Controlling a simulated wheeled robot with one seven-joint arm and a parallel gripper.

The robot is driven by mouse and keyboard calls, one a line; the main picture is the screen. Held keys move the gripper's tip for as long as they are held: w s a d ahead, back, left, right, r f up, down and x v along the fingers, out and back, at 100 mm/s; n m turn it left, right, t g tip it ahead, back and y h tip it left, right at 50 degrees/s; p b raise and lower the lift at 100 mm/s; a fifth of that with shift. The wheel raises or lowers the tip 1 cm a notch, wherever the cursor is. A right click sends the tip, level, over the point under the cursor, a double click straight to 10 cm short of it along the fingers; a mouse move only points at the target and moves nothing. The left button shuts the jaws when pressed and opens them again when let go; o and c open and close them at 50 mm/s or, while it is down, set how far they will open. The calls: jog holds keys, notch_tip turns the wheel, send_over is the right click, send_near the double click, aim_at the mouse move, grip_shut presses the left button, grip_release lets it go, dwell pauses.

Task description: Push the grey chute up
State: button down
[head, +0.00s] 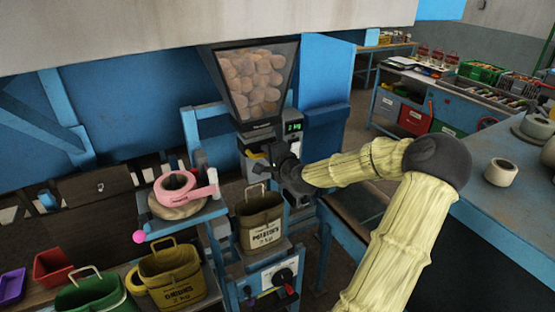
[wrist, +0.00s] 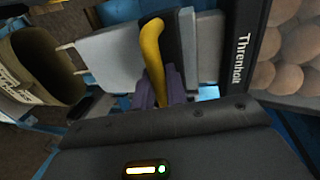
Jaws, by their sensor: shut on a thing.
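The grey chute (head: 257,168) is under the potato hopper (head: 257,85), above a brown potato sack (head: 261,222). In the wrist view the chute is a pale grey plate (wrist: 115,58) pointing toward the sack's open mouth (wrist: 48,65). A curved yellow handle (wrist: 153,45) stands beside the plate. My gripper (wrist: 160,92) has purple fingers closed on the lower end of this handle. In the head view my gripper (head: 270,157) reaches the chute from the right, and its dark wrist hides part of it. The sack's inside is too dark to read.
A green "2 kg" display (head: 293,127) is beside the hopper. The sack stands on a blue stand with a dial (head: 284,276). A pink tape dispenser (head: 180,188) is left. Yellow (head: 172,275) and green (head: 92,293) containers stand lower left. A blue bench (head: 500,185) is right.

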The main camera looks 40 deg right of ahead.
aim_at(261, 141)
jog(key=shift+w+r+p, duration=0.1)
jog(key=shift+r+p, duration=0.35)
jog(key=shift+r, duration=1)
jog(key=c, duration=1.5)
grip_release()
jog(key=shift+f, duration=0.1)
jog(key=shift+s, duration=0.5)
jog(key=p+v, duration=0.6)
jog(key=v, duration=1)
jog(key=shift+s+a, duration=0.25)
